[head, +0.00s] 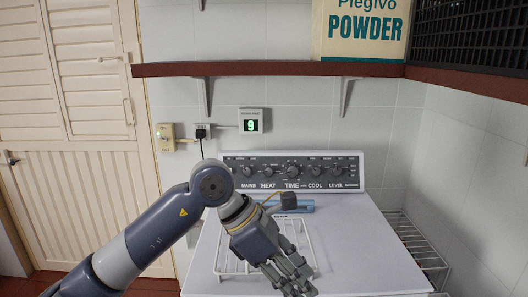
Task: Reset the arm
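My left arm (150,235) reaches in from the lower left, bent at a raised joint. Its gripper (292,277) points down and toward me above the front middle of the white machine top (365,255). The fingers are seen partly from behind and overlap, so I cannot tell whether they are open or shut. No held object can be made out. My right arm and gripper are not in view.
A white wire rack (312,257) lies on the machine below my gripper. A blue object (305,205) sits by the control panel (290,171). A red-brown shelf (270,69) with a powder box (362,30) hangs above. The machine top's right side is clear.

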